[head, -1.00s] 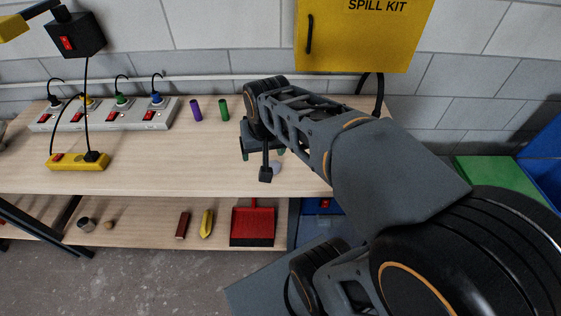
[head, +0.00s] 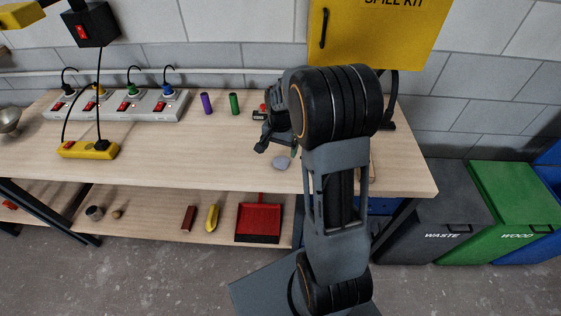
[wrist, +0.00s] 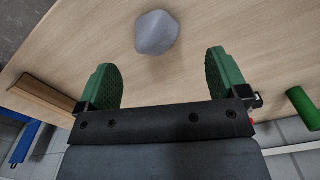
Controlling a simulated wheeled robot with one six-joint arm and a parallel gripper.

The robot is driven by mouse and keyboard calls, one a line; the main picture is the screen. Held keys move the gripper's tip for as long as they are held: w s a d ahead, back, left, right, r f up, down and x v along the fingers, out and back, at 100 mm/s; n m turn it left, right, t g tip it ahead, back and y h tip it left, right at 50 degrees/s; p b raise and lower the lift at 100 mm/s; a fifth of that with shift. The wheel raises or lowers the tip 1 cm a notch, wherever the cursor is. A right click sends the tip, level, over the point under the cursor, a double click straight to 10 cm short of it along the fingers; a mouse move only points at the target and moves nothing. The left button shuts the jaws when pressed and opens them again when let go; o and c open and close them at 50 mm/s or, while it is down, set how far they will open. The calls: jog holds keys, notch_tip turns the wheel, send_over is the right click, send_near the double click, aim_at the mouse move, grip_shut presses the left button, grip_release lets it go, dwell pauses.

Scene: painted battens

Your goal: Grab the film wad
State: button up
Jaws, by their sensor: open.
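The film wad (wrist: 157,33) is a small grey-white rounded lump lying on the wooden bench top. In the head view it is the pale lump (head: 282,162) near the front edge, just below my gripper (head: 277,147). In the wrist view my gripper (wrist: 163,82) has two green pads spread wide apart and nothing between them. The wad lies beyond the fingertips, roughly in line with the gap and apart from both pads. My arm hides part of the bench to the right of the wad.
A green cylinder (head: 234,104) and a purple one (head: 207,103) stand on the bench behind. Power strips (head: 120,108) lie at the left. A wooden strip (wrist: 40,98) lies left of the gripper in the wrist view. A red dustpan (head: 261,220) sits on the lower shelf.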

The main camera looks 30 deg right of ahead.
aim_at(280, 158)
jog(key=shift+s+d+f+p, duration=0.1)
jog(key=shift+f+p, duration=0.6)
jog(key=shift+f, duration=2.5)
jog(key=shift+c, duration=0.3)
jog(key=c, duration=0.9)
